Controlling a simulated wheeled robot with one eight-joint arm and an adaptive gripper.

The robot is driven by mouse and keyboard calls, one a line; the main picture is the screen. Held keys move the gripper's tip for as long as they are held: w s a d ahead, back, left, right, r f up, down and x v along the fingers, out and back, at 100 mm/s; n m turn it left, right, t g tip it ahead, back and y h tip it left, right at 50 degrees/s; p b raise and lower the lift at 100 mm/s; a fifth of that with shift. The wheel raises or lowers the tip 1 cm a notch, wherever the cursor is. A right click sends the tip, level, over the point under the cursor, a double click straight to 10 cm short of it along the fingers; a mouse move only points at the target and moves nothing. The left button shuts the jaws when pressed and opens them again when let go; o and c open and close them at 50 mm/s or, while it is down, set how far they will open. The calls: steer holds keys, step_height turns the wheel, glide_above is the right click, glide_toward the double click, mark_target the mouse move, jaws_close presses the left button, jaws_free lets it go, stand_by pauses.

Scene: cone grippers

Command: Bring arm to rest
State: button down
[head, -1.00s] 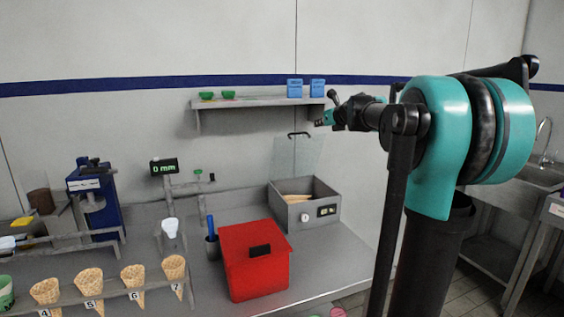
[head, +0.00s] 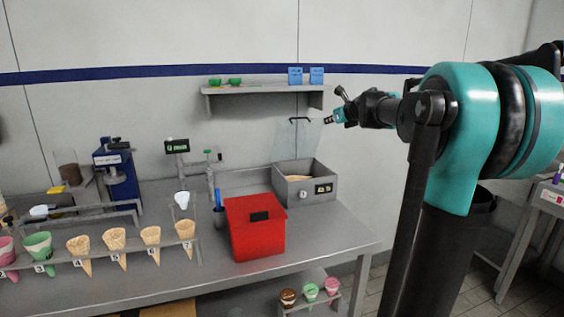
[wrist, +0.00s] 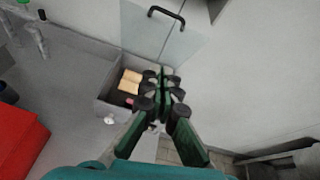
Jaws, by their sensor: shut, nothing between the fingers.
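My gripper (head: 330,120) is at the end of my raised arm, above and to the right of the grey open box on the counter. In the wrist view my gripper (wrist: 160,78) points down past the box's right side, with its dark green fingers together and nothing between them. My arm's teal joints fill the right of the head view. No object touches the fingers.
The grey box (head: 300,196) has a raised clear lid. A red bin (head: 240,243) stands left of it. Cones (head: 115,240) sit in a rack at the counter's left. A wall shelf (head: 255,92) is behind. Cups (head: 311,291) stand on a lower rack.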

steer(key=s+a+f+n+g+h, duration=0.1)
steer(key=s+a+f+n+g, duration=0.15)
steer(key=s+f+n, duration=0.85)
steer(key=s+a+f+n+g, duration=0.1)
steer(key=s+f+n+g, duration=0.2)
steer(key=s+f+n, duration=0.55)
steer(key=s+d+f+n+g+h, duration=0.1)
steer(key=s+f+n, duration=0.4)
steer(key=s+f, duration=0.6)
steer(key=s+d+f+n+g+h, duration=0.2)
steer(key=s+d+f+n, duration=0.2)
steer(key=s+f, duration=0.6)
steer(key=shift+s+f+n+h, duration=0.35)
steer(key=shift+s+n, duration=0.35)
steer(key=shift+n, duration=0.15)
steer(key=shift+d, duration=0.1)
